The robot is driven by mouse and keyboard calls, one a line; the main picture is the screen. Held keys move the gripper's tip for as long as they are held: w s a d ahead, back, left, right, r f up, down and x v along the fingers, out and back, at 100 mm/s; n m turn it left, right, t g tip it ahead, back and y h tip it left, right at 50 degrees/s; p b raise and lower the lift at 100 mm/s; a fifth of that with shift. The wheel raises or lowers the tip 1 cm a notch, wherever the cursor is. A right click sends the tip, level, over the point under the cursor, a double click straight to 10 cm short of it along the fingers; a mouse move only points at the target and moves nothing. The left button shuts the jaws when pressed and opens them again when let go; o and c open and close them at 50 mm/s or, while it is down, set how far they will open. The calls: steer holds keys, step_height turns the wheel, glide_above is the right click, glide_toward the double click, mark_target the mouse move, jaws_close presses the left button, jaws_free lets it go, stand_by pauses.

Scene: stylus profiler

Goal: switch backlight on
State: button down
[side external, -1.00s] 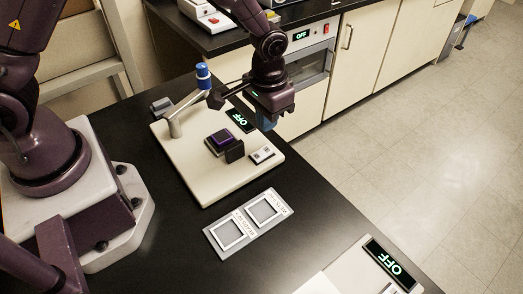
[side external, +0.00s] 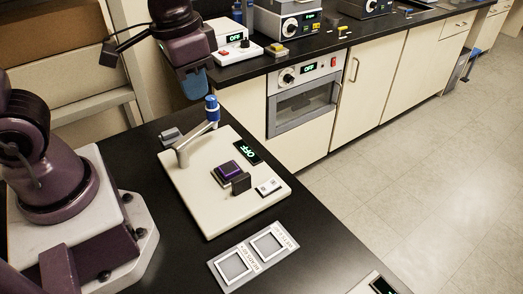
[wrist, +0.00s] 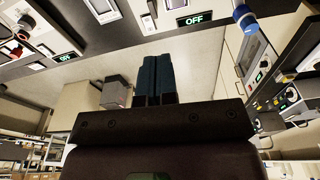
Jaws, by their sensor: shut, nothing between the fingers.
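A cream base plate (side external: 205,205) on the black bench carries a dark display (side external: 247,152) reading OFF, a white switch block (side external: 268,187), a purple-topped square block (side external: 228,173) and a grey arm with a blue-topped post (side external: 211,108). Another dark display (side external: 382,286) is cut off at the bottom edge. I cannot tell which unit is the backlight. My gripper (side external: 195,86) is shut and empty, held above and behind the post, apart from the plate. In the wrist view, its dark blue fingers (wrist: 153,80) are together. An OFF display (wrist: 194,20) shows above them.
A grey two-window tray (side external: 252,256) lies in front of the plate. Behind, a counter holds a white unit (side external: 234,48) reading OFF and a dial unit (side external: 287,22). An oven-like unit (side external: 303,95) reading OFF sits below it. Open floor (side external: 420,160) lies to the right.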

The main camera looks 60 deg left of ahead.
steer(key=s+a+r+n+t, duration=0.1)
steer(key=s+a+r+t, duration=0.1)
steer(key=s+r+t, duration=0.2)
steer(key=v, duration=0.4)
steer(key=shift+a, duration=0.25)
steer(key=w+d+f+m+g, duration=0.2)
steer(key=w+d+f+m, duration=0.2)
steer(key=w+f+m, duration=0.4)
steer(key=w+d+f+m+g, duration=0.2)
steer(key=w+d+f+m, duration=0.2)
steer(key=w+f+m, duration=0.4)
steer(key=shift+w+f+m, duration=0.2)
steer(key=shift+f+m, duration=0.5)
steer(key=shift+m, duration=0.3)
